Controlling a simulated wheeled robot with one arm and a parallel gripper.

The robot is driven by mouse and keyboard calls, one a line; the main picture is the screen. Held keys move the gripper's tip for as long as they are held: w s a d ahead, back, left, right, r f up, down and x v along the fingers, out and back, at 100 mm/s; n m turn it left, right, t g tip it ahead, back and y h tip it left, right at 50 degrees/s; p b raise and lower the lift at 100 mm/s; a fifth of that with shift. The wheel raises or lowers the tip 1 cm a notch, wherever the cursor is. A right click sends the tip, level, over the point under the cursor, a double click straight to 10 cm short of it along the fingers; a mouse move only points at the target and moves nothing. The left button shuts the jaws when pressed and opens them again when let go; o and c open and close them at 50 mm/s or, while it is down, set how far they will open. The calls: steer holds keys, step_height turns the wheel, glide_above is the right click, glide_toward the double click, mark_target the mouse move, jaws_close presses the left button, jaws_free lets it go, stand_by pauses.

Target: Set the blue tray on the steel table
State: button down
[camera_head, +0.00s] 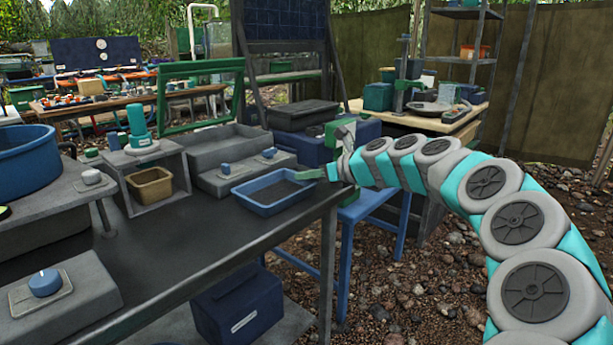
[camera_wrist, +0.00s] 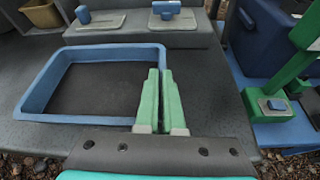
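The blue tray (camera_head: 283,206) is at the right end of the dark steel table (camera_head: 190,240) in the head view, level and apparently resting on the top. It has blue walls and a dark, empty inside. My gripper (camera_head: 318,173) reaches in from the right to the tray's right side. In the wrist view the tray (camera_wrist: 38,88) lies left of the green fingers of my gripper (camera_wrist: 161,98). The fingers are close together with the tray's right wall between them. The steel table (camera_wrist: 200,90) shows beside the tray.
Grey blocks with blue knobs (camera_head: 243,172) stand just behind the tray. A tan basket (camera_head: 150,187) sits in a grey box at the left. A large blue tub (camera_head: 25,160) and a knob box (camera_head: 62,295) are further left. The table's middle is clear.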

steer(key=c, duration=1)
jaws_free()
steer(key=shift+f, duration=0.1)
steer(key=shift+c, duration=0.2)
steer(key=shift+s+d+r, duration=0.15)
steer(key=shift+d+r, duration=0.1)
steer(key=shift+d, duration=0.1)
steer(key=v, duration=1.1)
steer(key=shift+s+r, duration=0.1)
steer(key=shift+s, duration=0.05)
